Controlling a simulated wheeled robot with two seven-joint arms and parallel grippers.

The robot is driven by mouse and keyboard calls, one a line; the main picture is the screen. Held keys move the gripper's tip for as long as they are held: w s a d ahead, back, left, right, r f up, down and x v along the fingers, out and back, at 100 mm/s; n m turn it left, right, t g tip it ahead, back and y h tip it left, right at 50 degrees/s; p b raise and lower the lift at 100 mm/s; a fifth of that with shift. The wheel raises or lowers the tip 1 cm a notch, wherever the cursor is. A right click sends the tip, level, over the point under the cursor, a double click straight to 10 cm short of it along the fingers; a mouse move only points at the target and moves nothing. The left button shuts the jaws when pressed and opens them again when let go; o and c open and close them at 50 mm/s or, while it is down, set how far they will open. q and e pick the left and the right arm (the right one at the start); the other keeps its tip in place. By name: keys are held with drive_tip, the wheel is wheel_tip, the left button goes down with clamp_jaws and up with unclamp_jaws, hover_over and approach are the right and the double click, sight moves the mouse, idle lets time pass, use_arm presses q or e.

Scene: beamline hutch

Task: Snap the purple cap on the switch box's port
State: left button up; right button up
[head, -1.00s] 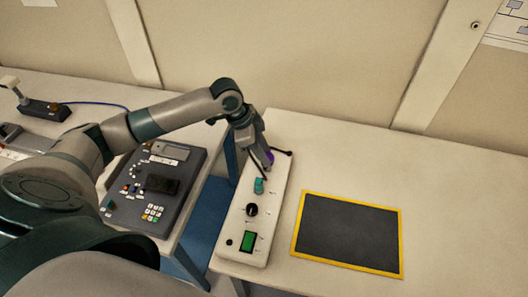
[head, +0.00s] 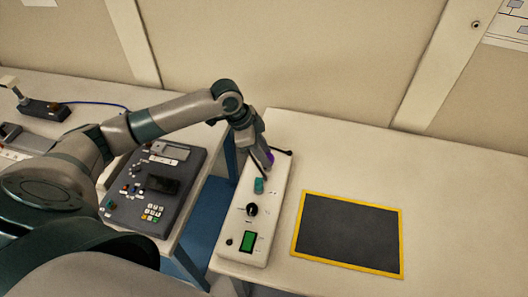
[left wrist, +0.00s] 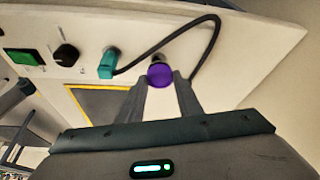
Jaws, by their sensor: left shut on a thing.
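The switch box (head: 231,222) is a long white box on the table, with a green display, a black knob and a teal part on its top. My left gripper (head: 267,161) is over its far end, shut on the purple cap (head: 270,157). In the left wrist view the round purple cap (left wrist: 160,75) sits between the two fingertips, close in front of the box face. A dark stub shows just behind the cap; the cap hides most of it. I cannot tell whether they touch. My right gripper is not in view.
A black cable (left wrist: 212,38) loops beside the gripper from near the teal part (left wrist: 107,64). A yellow-edged dark mat (head: 347,235) lies right of the box. A grey keypad console (head: 150,190) stands on the left table, across a gap. The table's right side is clear.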

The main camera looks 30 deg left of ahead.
use_arm(q)
drive_tip(key=shift+f, duration=0.4)
idle(0.4)
drive_tip(key=o, duration=1.1)
drive_tip(key=shift+r, duration=0.1)
drive_tip(key=shift+b+v, duration=2)
drive_tip(key=shift+v, duration=6.6)
drive_tip(key=shift+a, duration=0.1)
